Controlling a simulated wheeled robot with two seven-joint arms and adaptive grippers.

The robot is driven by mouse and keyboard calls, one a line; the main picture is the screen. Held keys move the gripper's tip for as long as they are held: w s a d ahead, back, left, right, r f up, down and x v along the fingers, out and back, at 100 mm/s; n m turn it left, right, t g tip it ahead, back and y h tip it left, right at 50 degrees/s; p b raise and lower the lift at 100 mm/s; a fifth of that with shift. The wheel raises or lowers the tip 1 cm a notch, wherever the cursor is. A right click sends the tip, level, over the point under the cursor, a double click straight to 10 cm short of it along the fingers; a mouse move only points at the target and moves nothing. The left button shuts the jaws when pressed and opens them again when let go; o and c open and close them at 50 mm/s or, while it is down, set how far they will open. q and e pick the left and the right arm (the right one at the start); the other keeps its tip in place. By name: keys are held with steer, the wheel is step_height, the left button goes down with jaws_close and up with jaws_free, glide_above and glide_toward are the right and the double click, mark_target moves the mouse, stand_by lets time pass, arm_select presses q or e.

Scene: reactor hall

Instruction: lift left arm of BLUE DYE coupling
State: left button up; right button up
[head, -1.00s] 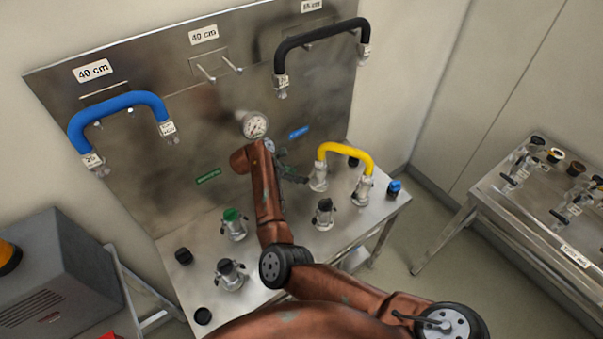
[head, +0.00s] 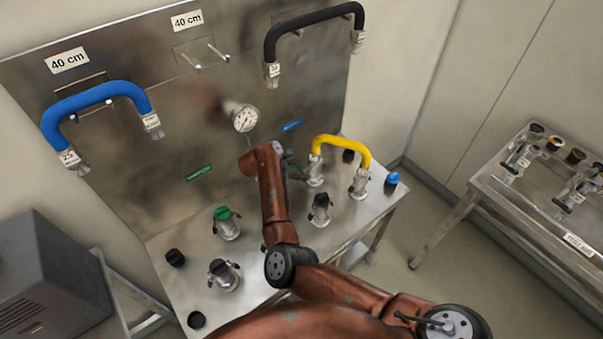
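A small blue label (head: 291,126) is on the steel back panel; its text is too small to read. Below it a yellow hose (head: 340,142) arches between two metal couplings on the bench, a left one (head: 315,172) and a right one (head: 359,184). A coupling with a black top (head: 319,210) stands in front of them. My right gripper (head: 295,167) is dark and mostly hidden behind my rust-coloured arm. It is close to the left side of the left yellow-hose coupling; I cannot tell whether it touches. Its fingers do not show clearly. My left gripper is not in view.
A green-topped coupling (head: 226,223) and a black-topped one (head: 223,274) stand to the left on the bench. A blue cap (head: 392,181) sits at right. A blue hose (head: 97,98), black hose (head: 313,22) and gauge (head: 241,117) are on the panel.

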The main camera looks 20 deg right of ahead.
steer(key=shift+a, duration=0.1)
steer(key=shift+c, duration=1)
jaws_close()
steer(key=shift+r, duration=0.2)
steer(key=shift+r+g+y+p, duration=0.35)
steer(key=shift+y+p, duration=0.2)
steer(key=shift+y, duration=0.25)
steer(key=shift+w+r+g+y+p, duration=0.1)
steer(key=shift+r+g+y+p, duration=0.25)
steer(key=shift+y, duration=0.75)
steer(key=shift+d+r+y, duration=0.2)
steer(key=shift+r+y, duration=0.1)
steer(key=shift+y, duration=0.4)
steer(key=shift+d+r+g+y+b, duration=0.1)
steer(key=shift+r+g+y+b, duration=0.15)
steer(key=shift+y, duration=0.3)
steer(key=shift+d+r+g+y+b, duration=0.1)
steer(key=shift+g+y, duration=0.25)
steer(key=shift+y, duration=0.2)
